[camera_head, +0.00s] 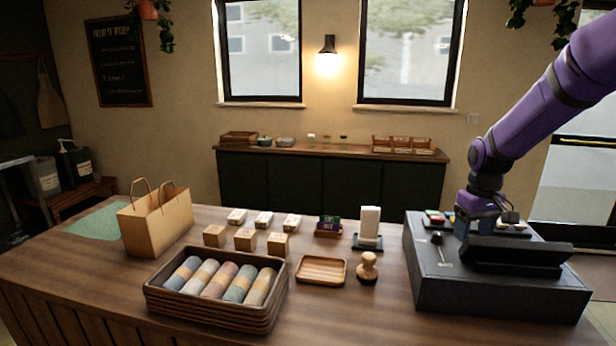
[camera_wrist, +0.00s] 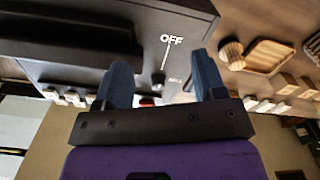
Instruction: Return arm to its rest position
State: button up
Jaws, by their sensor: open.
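My purple arm reaches in from the upper right in the head view. My gripper (camera_head: 474,226) points down over the back of a dark counter machine (camera_head: 450,285). In the wrist view my gripper (camera_wrist: 161,78) has its two blue fingers spread apart, with nothing held between them. Between them the machine's face (camera_wrist: 100,15) shows the word OFF and a thin light line. Some red shows near the fingers. Whether the fingertips touch the machine cannot be told.
The wooden counter (camera_head: 370,310) holds a paper bag (camera_head: 155,225), a tray of rolled cloths (camera_head: 215,305), small boxes, a wooden tray (camera_head: 321,270) and a wooden stamp (camera_head: 367,268). A dark screen (camera_head: 515,257) stands on the machine. Pump buckets (camera_head: 75,167) stand at the far left.

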jog(key=s+a+r+t, duration=0.1)
jog(key=s+a+r, duration=0.3)
jog(key=s+r, duration=0.45)
jog(key=s+a+r+m+t, duration=0.1)
jog(key=s+a+r+t, duration=0.1)
jog(key=s, duration=0.9)
jog(key=s+a+r+m+t, duration=0.1)
jog(key=s+r, duration=0.4)
jog(key=s, duration=0.6)
jog(key=shift+s+a+r+t, duration=0.25)
jog(key=shift+a+r+t, duration=0.05)
jog(key=shift+a+t, duration=0.35)
